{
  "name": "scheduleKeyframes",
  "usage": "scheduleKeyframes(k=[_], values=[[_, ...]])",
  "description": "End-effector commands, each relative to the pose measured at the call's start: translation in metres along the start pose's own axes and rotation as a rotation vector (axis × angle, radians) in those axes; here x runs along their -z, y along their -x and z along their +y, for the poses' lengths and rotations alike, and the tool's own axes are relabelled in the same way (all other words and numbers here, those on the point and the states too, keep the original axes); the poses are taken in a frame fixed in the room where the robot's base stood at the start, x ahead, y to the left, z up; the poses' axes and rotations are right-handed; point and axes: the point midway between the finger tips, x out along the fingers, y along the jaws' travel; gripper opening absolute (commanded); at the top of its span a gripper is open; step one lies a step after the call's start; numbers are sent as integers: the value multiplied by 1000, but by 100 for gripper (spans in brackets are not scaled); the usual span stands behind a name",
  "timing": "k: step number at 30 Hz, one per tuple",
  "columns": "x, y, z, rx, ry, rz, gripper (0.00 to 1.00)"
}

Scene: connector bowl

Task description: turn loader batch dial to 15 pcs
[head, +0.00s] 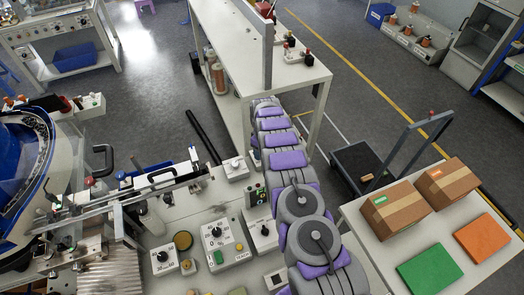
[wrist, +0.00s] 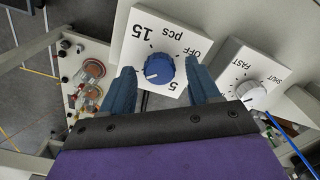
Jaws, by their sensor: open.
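The batch dial (wrist: 165,64) is a blue round knob on a white box in the wrist view. Its face carries the marks 15, OFF, 5 and pcs, seen upside down. The knob's white pointer mark is at its lower left in the picture, turned away from the 15 at the upper left. My gripper (wrist: 160,70) is open, with one blue finger on each side of the knob. I cannot tell whether either finger touches it. In the head view my arm runs down the picture and the gripper is not visible.
A white knob (wrist: 252,93) on a box marked FAST and SHUT stands close to the right finger. In the head view, several control boxes, one a dial box (head: 162,258), stand left of my arm. Cartons (head: 396,208) stand on a table at right.

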Motion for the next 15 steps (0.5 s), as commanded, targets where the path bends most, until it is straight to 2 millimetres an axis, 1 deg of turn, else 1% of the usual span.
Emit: scheduleKeyframes(k=[3, 10, 11, 15], values=[[0, -3, 0, 0, 0, 1, 61], [0, -4, 0, 0, 0, 1, 61], [0, -3, 0, 0, 0, 1, 60], [0, -4, 0, 0, 0, 1, 47]])
